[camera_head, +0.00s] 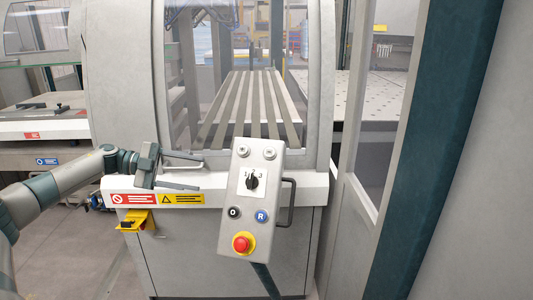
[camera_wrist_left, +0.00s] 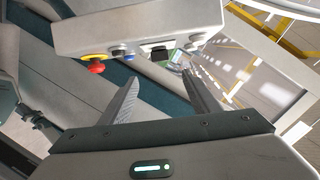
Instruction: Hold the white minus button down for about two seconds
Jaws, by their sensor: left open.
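The grey control box (camera_head: 255,198) stands in front of the machine and carries the buttons. Two whitish buttons sit at its top, a left one (camera_head: 241,150) and a right one (camera_head: 271,152); their symbols are too small for me to tell which is the minus. My left gripper (camera_head: 202,173) is open and empty, left of the box, its fingers pointing right and apart from the buttons. In the left wrist view the box (camera_wrist_left: 140,22) is seen edge-on beyond my open fingers (camera_wrist_left: 159,80), with a whitish button (camera_wrist_left: 197,38) at its right end.
Below the whitish buttons are a black selector (camera_head: 251,181), a black O button (camera_head: 234,213), a blue R button (camera_head: 261,216) and a red emergency stop (camera_head: 241,244). A handle (camera_head: 290,204) is on the box's right side. A white ledge (camera_head: 310,189) with warning labels runs behind.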

